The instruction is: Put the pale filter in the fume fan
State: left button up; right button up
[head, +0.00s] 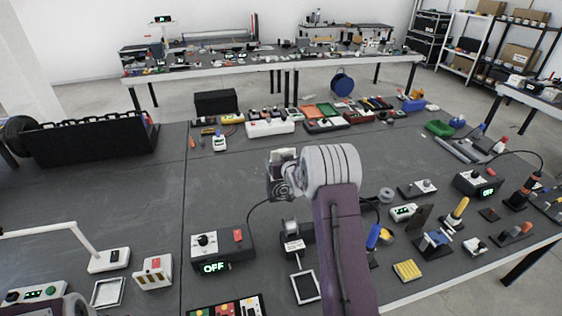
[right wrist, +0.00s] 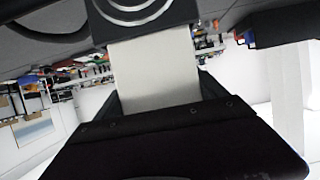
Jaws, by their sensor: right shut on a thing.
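The pale filter (right wrist: 155,75) is a flat, pale rectangular plate in the right wrist view. My right gripper (right wrist: 165,115) is shut on its near end. The filter's far end meets a dark part with concentric rings (right wrist: 140,10), which looks like the grille of the fume fan. Whether the filter is in a slot or only in front of it cannot be told. In the head view the ringed grille (head: 283,188) shows just left of my right wrist, which hides most of the fan, the filter and the fingers. My left gripper is out of view.
A black control box (head: 220,246) reading OFF stands left of my right arm. Tools on stands (head: 436,240) crowd the right side. A black crate (head: 90,138) is at far left. The table's left middle is clear.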

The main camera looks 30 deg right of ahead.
jog(key=shift+f+b, duration=1.55)
jog(key=shift+f, duration=0.3)
jog(key=o, duration=1.3)
jog(key=shift+s, duration=0.1)
jog(key=shift+s, duration=0.15)
jog(key=b+v, duration=0.1)
jog(key=v, duration=0.7)
jog(key=shift+s+a+r+b, duration=0.15)
jog(key=shift+s+r+b, duration=0.1)
jog(key=shift+r+b, duration=0.1)
